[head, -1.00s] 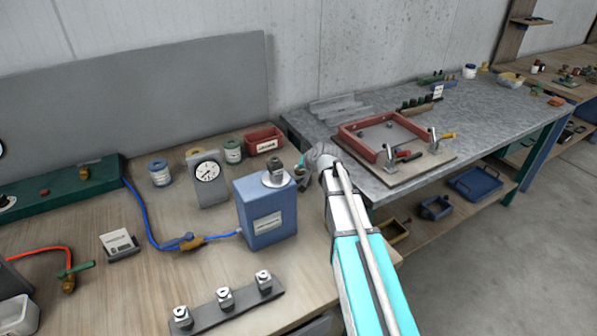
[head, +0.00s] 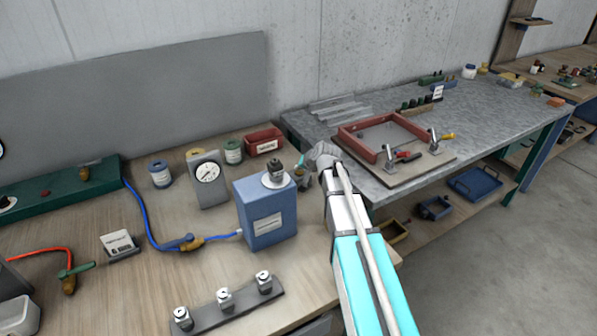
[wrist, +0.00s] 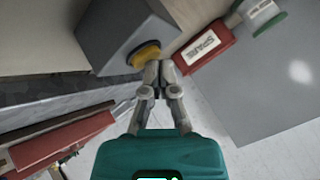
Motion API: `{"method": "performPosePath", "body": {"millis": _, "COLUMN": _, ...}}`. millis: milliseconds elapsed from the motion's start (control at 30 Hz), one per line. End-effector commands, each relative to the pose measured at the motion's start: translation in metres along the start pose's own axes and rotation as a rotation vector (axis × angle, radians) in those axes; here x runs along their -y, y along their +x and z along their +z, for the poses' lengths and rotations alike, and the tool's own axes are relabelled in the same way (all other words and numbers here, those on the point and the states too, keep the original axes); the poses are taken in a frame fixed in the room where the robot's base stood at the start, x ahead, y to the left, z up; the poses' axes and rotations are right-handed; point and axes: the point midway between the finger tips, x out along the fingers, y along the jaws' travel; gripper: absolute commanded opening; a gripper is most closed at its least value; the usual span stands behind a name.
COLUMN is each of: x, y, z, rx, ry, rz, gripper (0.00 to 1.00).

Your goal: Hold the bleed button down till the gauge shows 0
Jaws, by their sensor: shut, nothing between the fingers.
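In the wrist view a round yellow button (wrist: 145,54) with a dark ring sits on the face of a greyish box (wrist: 120,25). My gripper (wrist: 159,68) is shut and empty, its tips at the button's lower right edge. I cannot tell whether they press it. The head view does not show the button.
A red bin (head: 263,141) and a jar (head: 233,152) stand close behind the box. A blue hose (head: 150,230) runs to the box's left side. Three small fittings on a grey strip (head: 234,308) lie in front. A metal table (head: 460,125) is to the right.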

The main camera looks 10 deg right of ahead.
Motion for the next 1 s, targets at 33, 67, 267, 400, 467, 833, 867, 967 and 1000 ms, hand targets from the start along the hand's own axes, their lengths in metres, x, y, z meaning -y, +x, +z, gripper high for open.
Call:
{"method": "performPosePath", "body": {"millis": 33, "x": 0.002, "y": -0.003, "z": -0.002, "rx": 0.000, "ry": 0.000, "rz": 0.000, "gripper": 0.00}}
{"method": "performPosePath", "body": {"millis": 67, "x": 0.003, "y": -0.004, "z": -0.003, "rx": 0.000, "ry": 0.000, "rz": 0.000, "gripper": 0.00}}
{"method": "performPosePath", "body": {"millis": 267, "x": 0.006, "y": -0.009, "z": -0.006, "rx": 0.000, "ry": 0.000, "rz": 0.000, "gripper": 0.00}}
{"method": "performPosePath", "body": {"millis": 400, "x": 0.007, "y": -0.009, "z": -0.007, "rx": 0.000, "ry": 0.000, "rz": 0.000, "gripper": 0.00}}
{"method": "performPosePath", "body": {"millis": 467, "x": 0.007, "y": -0.009, "z": -0.007, "rx": 0.000, "ry": 0.000, "rz": 0.000, "gripper": 0.00}}
{"method": "performPosePath", "body": {"millis": 833, "x": 0.009, "y": -0.012, "z": -0.009, "rx": 0.000, "ry": 0.000, "rz": 0.000, "gripper": 0.00}}
{"method": "performPosePath", "body": {"millis": 867, "x": 0.010, "y": -0.013, "z": -0.010, "rx": 0.000, "ry": 0.000, "rz": 0.000, "gripper": 0.00}}
{"method": "performPosePath", "body": {"millis": 967, "x": 0.013, "y": -0.018, "z": -0.014, "rx": 0.000, "ry": 0.000, "rz": 0.000, "gripper": 0.00}}
{"method": "performPosePath", "body": {"millis": 1000, "x": 0.015, "y": -0.021, "z": -0.015, "rx": 0.000, "ry": 0.000, "rz": 0.000, "gripper": 0.00}}
